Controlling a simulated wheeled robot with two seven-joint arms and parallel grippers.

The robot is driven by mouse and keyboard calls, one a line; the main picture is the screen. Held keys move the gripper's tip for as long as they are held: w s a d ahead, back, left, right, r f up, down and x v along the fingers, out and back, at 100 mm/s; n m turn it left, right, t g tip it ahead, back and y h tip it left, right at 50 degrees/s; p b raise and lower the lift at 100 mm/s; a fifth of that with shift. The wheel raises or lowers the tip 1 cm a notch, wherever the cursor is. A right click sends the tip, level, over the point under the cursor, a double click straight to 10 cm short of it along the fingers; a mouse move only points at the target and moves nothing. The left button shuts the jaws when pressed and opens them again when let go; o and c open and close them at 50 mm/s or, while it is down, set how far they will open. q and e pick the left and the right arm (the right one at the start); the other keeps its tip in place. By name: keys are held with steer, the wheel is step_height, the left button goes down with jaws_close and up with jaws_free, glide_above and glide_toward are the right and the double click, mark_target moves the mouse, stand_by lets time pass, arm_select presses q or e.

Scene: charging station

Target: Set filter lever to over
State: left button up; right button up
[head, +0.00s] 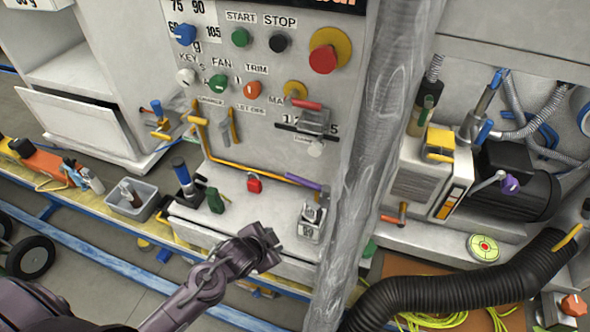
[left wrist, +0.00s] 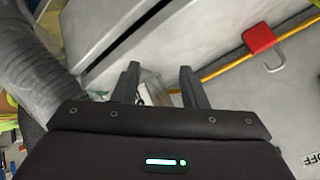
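I see no readable label that marks the filter lever, so I cannot tell which handle it is. Candidates in the head view are a purple-handled lever (head: 305,186) on the cabinet front, a blue-handled lever (head: 183,172) on the ledge, and another purple-knobbed lever (head: 508,185) by the motor. My left gripper (head: 268,247) is above the ledge's front edge, left of a small metal fitting (head: 310,222). In the left wrist view its fingers (left wrist: 160,82) are apart. A pale metallic piece shows between or beyond them; contact cannot be told. My right gripper is not in view.
A grey post (head: 362,150) stands right of the panel. A green handle (head: 214,200) stands on the ledge. A black hose (head: 440,290) fills the lower right.

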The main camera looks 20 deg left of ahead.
mark_target(293, 180)
arm_select(q)
steer(key=w+r+m+t+h, duration=0.1)
steer(key=w+r+m+h, duration=0.1)
steer(key=w+r+m, duration=0.1)
steer(key=w+r+m+t+h, duration=0.2)
steer(key=w+r+m, duration=0.1)
steer(key=m, duration=0.3)
steer(key=w+r+m+t+h+p, duration=0.1)
steer(key=w+r+m+h, duration=0.1)
steer(key=w+r+m, duration=0.2)
steer(key=shift+w+a+r+m+t, duration=0.1)
steer(key=shift+a+r+m+t, duration=0.1)
steer(key=shift+a+m+t, duration=0.2)
steer(key=x, duration=0.7)
steer(key=shift+d+p, duration=0.2)
steer(key=shift+p, duration=0.15)
jaws_close()
